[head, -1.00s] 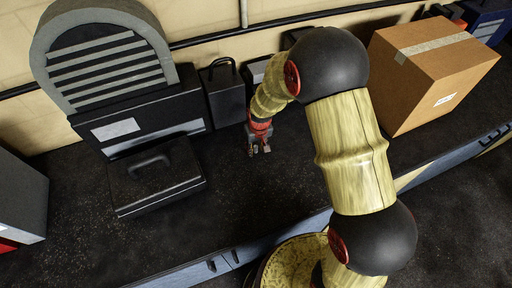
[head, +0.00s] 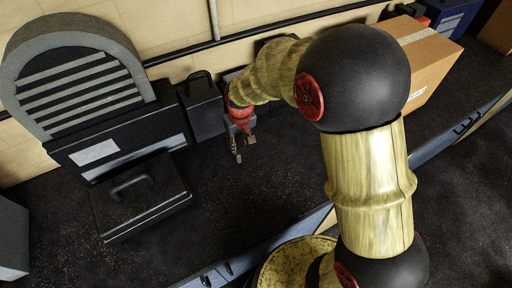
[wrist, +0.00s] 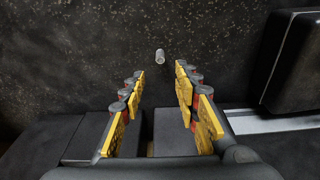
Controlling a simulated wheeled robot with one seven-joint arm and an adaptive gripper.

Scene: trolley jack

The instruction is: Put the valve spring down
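The valve spring (wrist: 159,55) shows in the wrist view as a small light-grey cylinder on the dark speckled worktop. It lies just beyond my fingertips, roughly in line with the gap between them, and neither finger touches it. My gripper (wrist: 160,72) is open, its yellow finger pads well apart with nothing between them. In the head view my gripper (head: 243,150) is over the worktop, right of the black case.
A black case with a handle (head: 140,195) stands left of my gripper, before a grey-arched vent unit (head: 85,75). A small dark box (head: 203,105) is close behind. A cardboard box (head: 425,55) stands right. The worktop (head: 225,205) in front is clear.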

